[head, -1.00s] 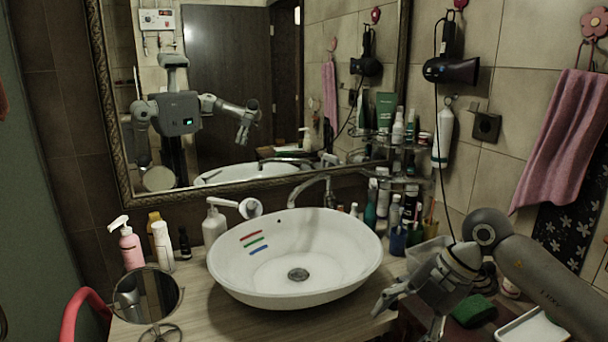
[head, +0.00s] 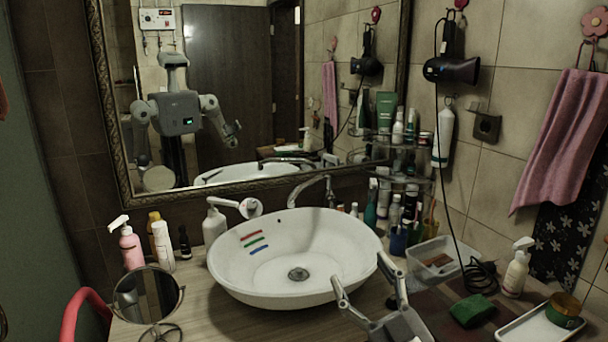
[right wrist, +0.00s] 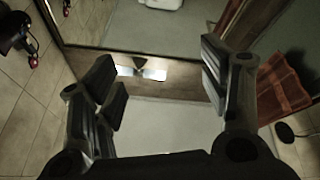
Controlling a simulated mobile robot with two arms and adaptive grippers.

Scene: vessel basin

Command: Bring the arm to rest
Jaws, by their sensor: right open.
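My right gripper (head: 360,268) is at the bottom of the head view, just in front of the white basin's right front side. Its two fingers are spread apart with nothing between them, pointing up in the picture. In the right wrist view the open fingers (right wrist: 158,75) frame an empty gap. The white basin (head: 240,285) sits on the wooden counter, with three coloured stripes inside its left wall. My left gripper does not show directly.
A green block (head: 473,310), a clear tub (head: 437,262), a spray bottle (head: 516,270) and a white tray (head: 528,325) with a jar stand to the right. A round mirror (head: 147,295) and bottles stand left. A large mirror (head: 225,75) hangs behind.

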